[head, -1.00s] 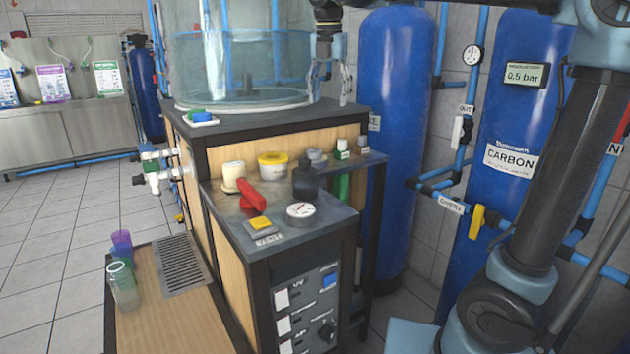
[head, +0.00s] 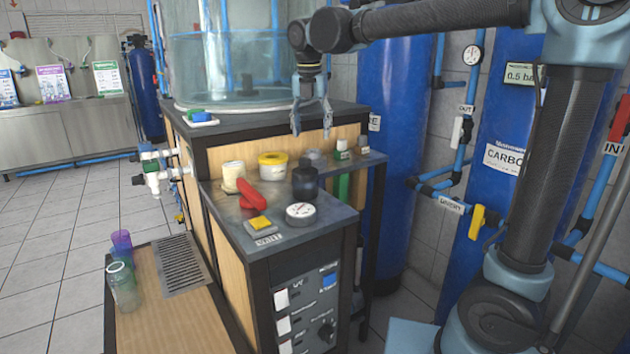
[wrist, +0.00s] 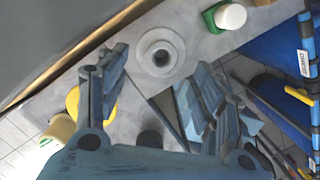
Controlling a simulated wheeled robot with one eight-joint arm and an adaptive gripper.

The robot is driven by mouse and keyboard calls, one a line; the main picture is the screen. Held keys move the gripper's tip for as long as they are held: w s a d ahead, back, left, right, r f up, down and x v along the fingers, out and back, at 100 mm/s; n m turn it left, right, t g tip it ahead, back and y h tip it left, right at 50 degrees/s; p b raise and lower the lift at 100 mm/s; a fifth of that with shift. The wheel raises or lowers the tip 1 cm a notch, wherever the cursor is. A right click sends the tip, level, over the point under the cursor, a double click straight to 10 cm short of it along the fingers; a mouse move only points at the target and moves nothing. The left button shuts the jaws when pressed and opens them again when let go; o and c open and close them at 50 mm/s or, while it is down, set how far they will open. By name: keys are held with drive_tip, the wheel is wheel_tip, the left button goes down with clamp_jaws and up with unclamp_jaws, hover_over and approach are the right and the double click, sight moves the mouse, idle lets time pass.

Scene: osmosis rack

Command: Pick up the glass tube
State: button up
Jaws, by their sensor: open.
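My gripper (head: 311,133) is open and empty, pointing down above the back of the dark counter. In the wrist view its spread fingers (wrist: 156,78) stand either side of a round, pale grey piece with a dark centre (wrist: 160,54). In the head view this grey, partly see-through piece (head: 315,158) sits below the fingertips, apart from them. I cannot tell whether it is the glass tube. A clear glass vessel (head: 123,289) stands on the low wooden shelf at lower left, far from my gripper, beside a purple cup (head: 122,241).
Close around are a black bottle (head: 305,182), a yellow tub (head: 272,164), a white-capped bottle (head: 342,150) and a cream jar (head: 232,175). A red handle (head: 249,193) and a gauge (head: 300,212) are nearer. The raised tank bench (head: 238,120) stands behind; blue cylinders (head: 391,130) are right.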

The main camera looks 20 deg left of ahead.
wheel_tip(320, 180, down, 6)
drive_tip(key=shift+w+d, duration=0.15)
drive_tip(key=shift+w, duration=0.2)
drive_tip(key=shift+c, duration=0.5)
drive_tip(key=c, duration=0.8)
